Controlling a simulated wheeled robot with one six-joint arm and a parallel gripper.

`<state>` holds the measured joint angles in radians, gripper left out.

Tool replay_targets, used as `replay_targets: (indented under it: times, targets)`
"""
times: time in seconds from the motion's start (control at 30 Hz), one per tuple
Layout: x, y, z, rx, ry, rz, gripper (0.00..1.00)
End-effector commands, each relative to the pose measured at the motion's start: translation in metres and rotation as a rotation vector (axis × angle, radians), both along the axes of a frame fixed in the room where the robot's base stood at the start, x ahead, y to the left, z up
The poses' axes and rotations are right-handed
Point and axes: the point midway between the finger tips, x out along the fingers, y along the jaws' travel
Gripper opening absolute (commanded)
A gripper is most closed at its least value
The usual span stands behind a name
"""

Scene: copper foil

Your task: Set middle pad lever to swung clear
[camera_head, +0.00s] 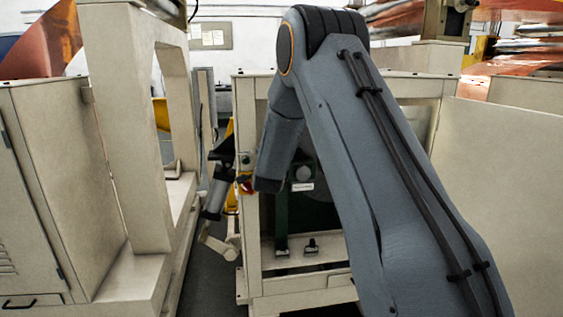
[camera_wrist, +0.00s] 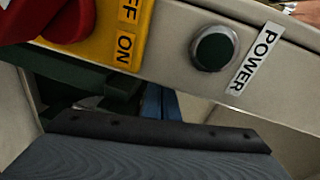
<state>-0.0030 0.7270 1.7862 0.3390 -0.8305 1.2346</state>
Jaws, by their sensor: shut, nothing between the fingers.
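My gripper (camera_wrist: 160,128) shows at the bottom of the wrist view as a dark edge and a grey ribbed surface, shut and empty. In the head view it is hidden behind my forearm. Two small black levers stand low in the machine's open bay: a left one (camera_head: 282,250) and a right one (camera_head: 311,247). My arm covers the bay's right part, so I cannot tell which lever is the middle one or whether more stand there. No pad lever is clearly seen in the wrist view.
A yellow box with a red knob (camera_wrist: 62,20) and OFF/ON labels is close, beside a round POWER button (camera_wrist: 213,48). The beige machine frame (camera_head: 248,225) edges the bay. A grey linkage (camera_head: 215,195) hangs at left, and a beige post (camera_head: 125,130) stands farther left.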

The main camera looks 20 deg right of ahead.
Motion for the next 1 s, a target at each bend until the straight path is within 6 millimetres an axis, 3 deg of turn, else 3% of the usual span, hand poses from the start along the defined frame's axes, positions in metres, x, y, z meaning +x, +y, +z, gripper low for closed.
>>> replay_targets:
  times: [0.3,0.5,1.0]
  targets:
    - [-0.047,0.012,0.007,0.000,-0.001,0.001,0.00]
    - [-0.065,0.017,0.010,0.000,-0.001,0.000,0.00]
    - [-0.073,0.020,0.008,-0.016,0.027,0.013,0.00]
